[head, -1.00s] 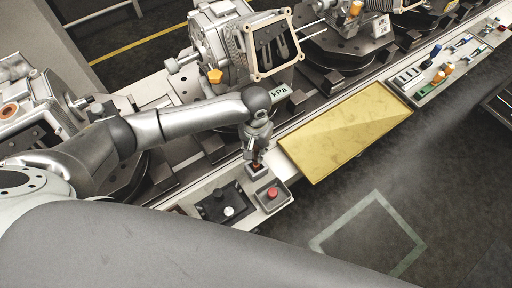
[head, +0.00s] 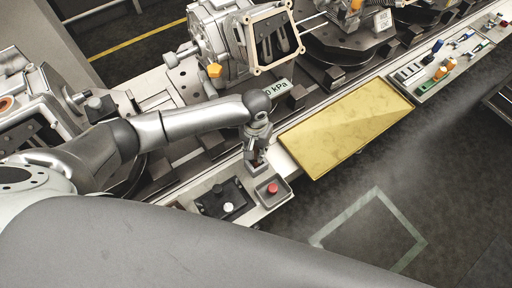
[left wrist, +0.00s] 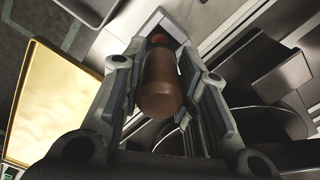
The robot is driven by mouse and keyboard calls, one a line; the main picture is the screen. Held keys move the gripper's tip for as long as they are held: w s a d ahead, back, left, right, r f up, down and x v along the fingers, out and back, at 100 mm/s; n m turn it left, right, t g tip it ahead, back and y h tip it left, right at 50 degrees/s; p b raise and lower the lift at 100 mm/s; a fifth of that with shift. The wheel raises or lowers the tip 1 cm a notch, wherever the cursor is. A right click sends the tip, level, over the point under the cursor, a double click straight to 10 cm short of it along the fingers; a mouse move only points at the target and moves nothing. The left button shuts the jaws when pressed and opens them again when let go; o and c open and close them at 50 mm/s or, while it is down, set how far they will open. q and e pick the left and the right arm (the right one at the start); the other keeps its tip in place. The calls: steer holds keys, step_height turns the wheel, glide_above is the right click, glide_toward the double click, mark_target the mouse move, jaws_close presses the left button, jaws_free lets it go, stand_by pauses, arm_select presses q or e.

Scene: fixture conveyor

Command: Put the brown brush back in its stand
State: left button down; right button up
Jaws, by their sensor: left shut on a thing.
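My left gripper (head: 256,161) points down over the near edge of the conveyor ledge. In the left wrist view its two fingers (left wrist: 166,75) are shut on the brown brush (left wrist: 160,85). In the head view the gripper covers most of the brush. A small grey square holder (head: 257,171), perhaps the stand, is directly below the fingertips. I cannot tell whether the brush's lower end is inside it. My right gripper is not in view.
A red button box (head: 272,189) and a black control panel (head: 222,199) stand close beside the holder. A yellow tray (head: 347,128) lies to the right. Metal castings (head: 225,45) on the conveyor stand behind the arm. A parts tray (head: 437,67) is farther right.

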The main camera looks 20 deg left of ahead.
arm_select(q)
steer(key=shift+f, duration=0.2)
steer(key=c, duration=1)
jaws_free()
steer(key=shift+c, duration=0.2)
step_height(320, 180, up, 12)
